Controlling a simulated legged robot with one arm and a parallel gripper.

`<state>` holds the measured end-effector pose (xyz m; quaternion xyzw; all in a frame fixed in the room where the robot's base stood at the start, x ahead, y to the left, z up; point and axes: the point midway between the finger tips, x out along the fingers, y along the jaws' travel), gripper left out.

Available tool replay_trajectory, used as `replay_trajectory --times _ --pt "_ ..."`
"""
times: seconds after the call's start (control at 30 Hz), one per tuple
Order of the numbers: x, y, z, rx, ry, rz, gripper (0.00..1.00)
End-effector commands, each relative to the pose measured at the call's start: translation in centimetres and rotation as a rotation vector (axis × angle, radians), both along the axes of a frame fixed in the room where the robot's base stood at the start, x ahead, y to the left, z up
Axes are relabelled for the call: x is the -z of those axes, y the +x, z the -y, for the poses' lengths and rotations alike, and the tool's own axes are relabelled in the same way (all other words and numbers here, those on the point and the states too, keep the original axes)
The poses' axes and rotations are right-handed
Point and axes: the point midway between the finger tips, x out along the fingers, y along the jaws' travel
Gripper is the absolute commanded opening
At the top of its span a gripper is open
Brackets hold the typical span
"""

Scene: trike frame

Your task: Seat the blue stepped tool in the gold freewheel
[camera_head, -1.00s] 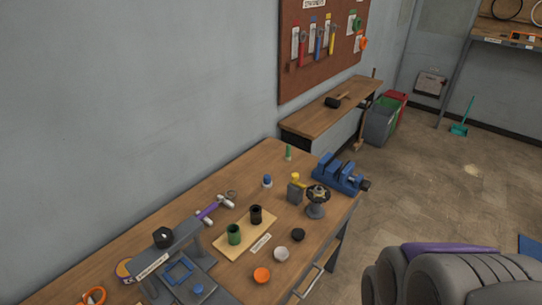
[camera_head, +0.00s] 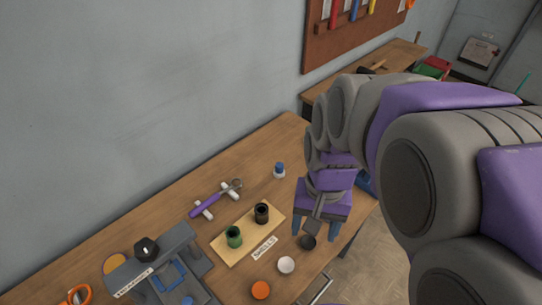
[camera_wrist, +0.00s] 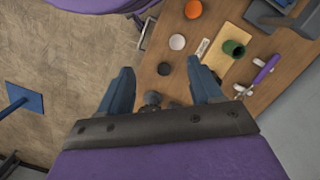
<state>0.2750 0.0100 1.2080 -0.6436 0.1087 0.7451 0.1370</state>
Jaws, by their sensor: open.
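A small blue-topped piece with a pale base (camera_head: 279,170), possibly the blue stepped tool, stands upright on the workbench near the wall. My gripper (camera_head: 315,230) is open, pointing down over the bench's right part, to the right of and nearer than that piece. In the wrist view my gripper's two blue fingers (camera_wrist: 159,68) are spread with nothing held. A grey round part (camera_wrist: 153,99) shows low between them; I cannot tell what it is. I cannot make out the gold freewheel. My arm hides the area where a stand with a dark wheel-like part was seen.
A wooden board (camera_head: 222,247) holds a green cup (camera_head: 234,237) and a black cup (camera_head: 262,213). A black cap (camera_head: 308,242), a white cap (camera_head: 286,265) and an orange cap (camera_head: 260,290) lie nearby. A purple-handled tool (camera_head: 208,204) and a grey press (camera_head: 180,245) are to the left.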

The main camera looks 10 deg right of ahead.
Motion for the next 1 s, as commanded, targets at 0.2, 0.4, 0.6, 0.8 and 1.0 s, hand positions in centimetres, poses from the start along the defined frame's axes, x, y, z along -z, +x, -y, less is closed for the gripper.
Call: replay_trajectory --times 0.2,0.4,0.6,0.8,1.0 --pt "-0.2 7.5 1.0 0.235 0.020 -0.002 0.65" --pt "0.4 14.2 1.6 0.441 0.039 -0.003 0.65" --pt "1.7 20.7 2.2 0.640 0.062 -0.010 0.65" --pt "4.0 26.6 3.4 0.832 0.091 -0.032 0.65" --pt "6.8 32.0 4.9 1.019 0.129 -0.061 0.65"
